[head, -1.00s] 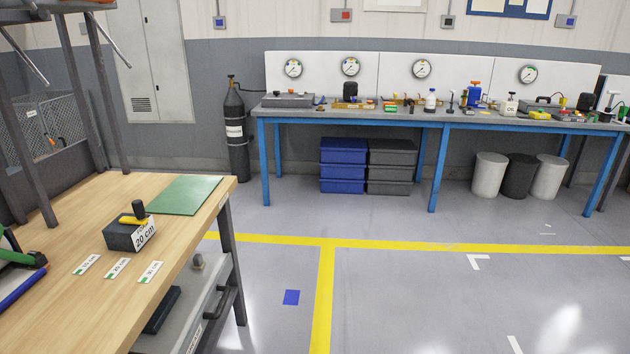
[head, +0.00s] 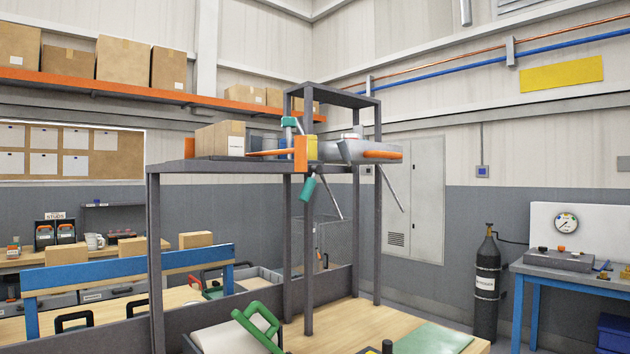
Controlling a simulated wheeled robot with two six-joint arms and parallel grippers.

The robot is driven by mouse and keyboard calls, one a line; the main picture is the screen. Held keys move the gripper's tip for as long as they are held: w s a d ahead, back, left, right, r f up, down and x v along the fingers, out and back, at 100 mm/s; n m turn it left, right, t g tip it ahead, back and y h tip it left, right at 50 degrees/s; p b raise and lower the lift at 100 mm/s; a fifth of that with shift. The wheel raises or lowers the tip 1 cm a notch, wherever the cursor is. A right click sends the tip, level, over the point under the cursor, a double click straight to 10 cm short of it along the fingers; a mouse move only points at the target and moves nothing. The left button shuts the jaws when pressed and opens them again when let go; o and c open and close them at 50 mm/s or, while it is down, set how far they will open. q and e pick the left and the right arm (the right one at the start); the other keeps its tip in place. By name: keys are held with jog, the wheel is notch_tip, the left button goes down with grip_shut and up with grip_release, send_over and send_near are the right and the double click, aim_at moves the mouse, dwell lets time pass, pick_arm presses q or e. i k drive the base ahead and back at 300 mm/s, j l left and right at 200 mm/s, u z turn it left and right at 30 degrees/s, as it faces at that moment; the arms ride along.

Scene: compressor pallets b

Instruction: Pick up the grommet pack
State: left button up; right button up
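I cannot make out a grommet pack for certain in the head view. Small items stand on the raised shelf (head: 222,168) of the rack: a cardboard box (head: 220,138), a yellow block (head: 311,148) and grey-and-orange items to its right, too small to name surely. Neither of my grippers is in view.
A wooden bench (head: 345,325) with a green mat (head: 436,338) stands below the rack. A green-handled tool (head: 307,188) hangs from the shelf. A black gas cylinder (head: 487,285) and a blue-legged bench (head: 520,305) are at right. Boxes line the orange wall shelf (head: 130,88).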

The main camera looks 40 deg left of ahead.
aim_at(230, 135)
jog(key=u, duration=1.85)
jog(key=i+l, duration=0.15)
jog(key=l, duration=0.15)
jog(key=i+l+u, duration=0.15)
jog(key=i+l, duration=0.1)
jog(key=l, duration=0.3)
jog(key=u, duration=0.05)
